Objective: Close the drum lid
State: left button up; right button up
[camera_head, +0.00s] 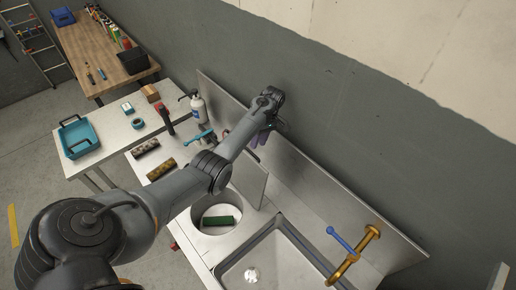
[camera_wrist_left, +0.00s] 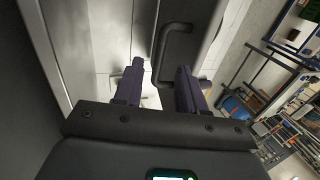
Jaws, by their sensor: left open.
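The drum lid (camera_head: 251,182) is a grey metal plate standing upright, open, behind the round drum opening (camera_head: 199,212) in the steel counter. A green block or brush (camera_head: 217,221) lies inside the opening. My left gripper (camera_head: 259,138) is above and behind the lid's top edge, its fingers partly hidden by my arm. In the left wrist view, my left gripper (camera_wrist_left: 160,88) has its two purple fingers apart. A black bar handle (camera_wrist_left: 170,52) on a grey panel shows just beyond and between them; contact cannot be told. My right gripper is out of view.
A sink (camera_head: 285,262) with a brass tap (camera_head: 358,252) is right of the opening. A steel backsplash (camera_head: 320,192) runs behind. Two patterned rollers (camera_head: 160,169), a spray bottle (camera_head: 197,105) and a teal tray (camera_head: 77,137) are at left.

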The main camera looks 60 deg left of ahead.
pick_arm(q)
jog(key=x, duration=0.5)
jog(key=shift+p, duration=0.4)
grip_shut()
